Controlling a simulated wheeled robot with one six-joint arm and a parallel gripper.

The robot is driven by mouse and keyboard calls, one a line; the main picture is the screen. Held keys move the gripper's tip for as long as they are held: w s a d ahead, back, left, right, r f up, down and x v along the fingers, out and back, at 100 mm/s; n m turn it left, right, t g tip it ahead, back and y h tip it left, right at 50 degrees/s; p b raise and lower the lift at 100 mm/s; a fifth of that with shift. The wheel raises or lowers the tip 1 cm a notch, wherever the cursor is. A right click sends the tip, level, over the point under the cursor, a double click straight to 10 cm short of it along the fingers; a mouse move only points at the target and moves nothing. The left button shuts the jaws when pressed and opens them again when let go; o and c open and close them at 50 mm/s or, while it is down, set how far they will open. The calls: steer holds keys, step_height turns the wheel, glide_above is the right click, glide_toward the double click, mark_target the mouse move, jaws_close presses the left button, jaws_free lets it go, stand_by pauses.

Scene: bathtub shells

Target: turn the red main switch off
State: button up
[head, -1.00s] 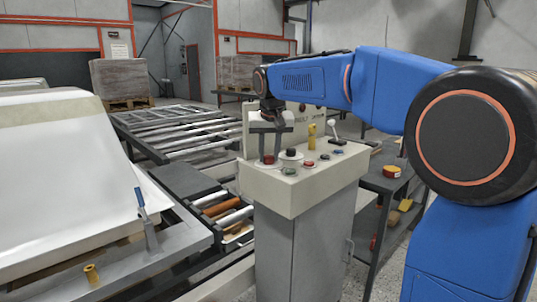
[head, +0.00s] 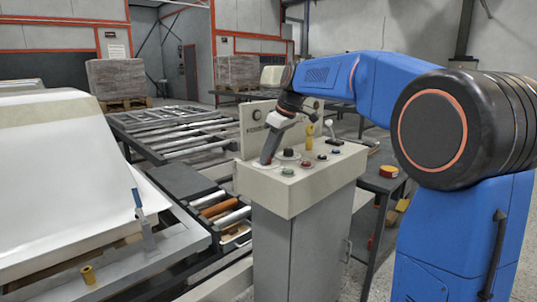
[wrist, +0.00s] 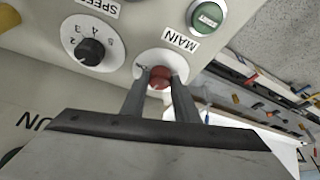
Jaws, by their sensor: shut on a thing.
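The red main switch (wrist: 160,77) sits on a round white plate on the panel, beside the label MAIN (wrist: 180,38) in the wrist view. My gripper (wrist: 161,85) is shut on the switch, with one finger on each side of it. In the head view my gripper (head: 268,155) reaches down, tilted, to the left end of the console top (head: 262,182). There the fingers mostly hide the switch. Which way the switch points cannot be told.
In the wrist view a green button (wrist: 207,16) and a black speed dial (wrist: 90,51) sit close to the switch. In the head view a yellow part (head: 309,137), a lever (head: 331,130) and several buttons stand on the console. A roller conveyor (head: 180,135) lies behind.

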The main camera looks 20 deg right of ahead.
steer(key=shift+w+d+n+g+y, duration=0.1)
steer(key=shift+n+g+y, duration=0.2)
steer(key=shift+n, duration=0.8)
steer(key=shift+w+d+n+g+y, duration=0.1)
steer(key=shift+n+g, duration=0.3)
steer(key=shift+n, duration=0.7)
steer(key=o, duration=1.1)
steer(key=shift+c, duration=0.2)
steer(key=v, duration=1.7)
steer(key=shift+d+r, duration=0.15)
